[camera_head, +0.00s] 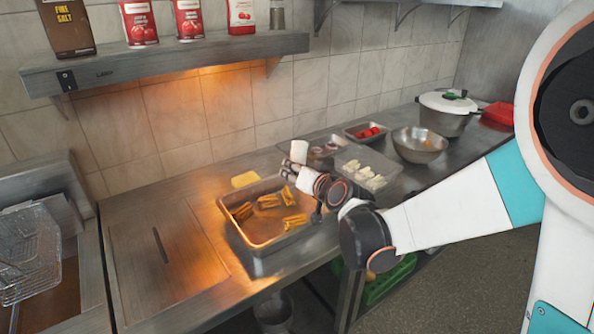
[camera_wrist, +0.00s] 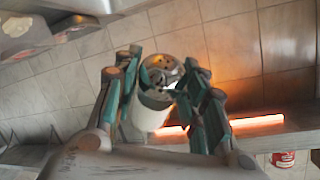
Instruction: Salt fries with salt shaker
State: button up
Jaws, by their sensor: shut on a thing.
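My gripper (camera_head: 307,174) is shut on the salt shaker (camera_head: 299,151) above the right back part of the metal tray. In the wrist view, my gripper's fingers (camera_wrist: 165,85) stand on both sides of the shaker (camera_wrist: 152,112), which has a white body and a metal cap with holes. The shaker's exact tilt is hard to tell. The metal tray (camera_head: 262,247) sits on the counter under a warm orange glow. Several bunches of golden fries (camera_head: 268,201) lie in it, apart from each other. My gripper and arm hide part of the tray's right side. No falling salt is visible.
Behind the tray is a yellow block (camera_head: 245,179). To the right are a container with white pieces (camera_head: 352,164), a red-filled tray (camera_head: 366,131), a steel bowl (camera_head: 420,145) and a pot (camera_head: 447,113). A shelf (camera_head: 180,60) overhangs the back. Fryer baskets (camera_head: 28,255) stand left.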

aim_at(296, 161)
notch_tip(296, 161, up, 3)
jog(key=shift+r+p, duration=0.15)
jog(key=shift+p, duration=1)
jog(key=shift+f+b, duration=1.75)
notch_tip(296, 161, up, 4)
jog(key=p, duration=0.2)
jog(key=shift+f+p, duration=0.25)
jog(key=shift+p, duration=0.05)
notch_tip(296, 161, down, 4)
jog(key=b, duration=0.3)
jog(key=shift+r, duration=0.25)
notch_tip(296, 161, up, 4)
jog(key=p, duration=0.2)
jog(key=shift+f+p, duration=0.25)
jog(key=shift+p, duration=0.05)
jog(key=shift+f, duration=0.1)
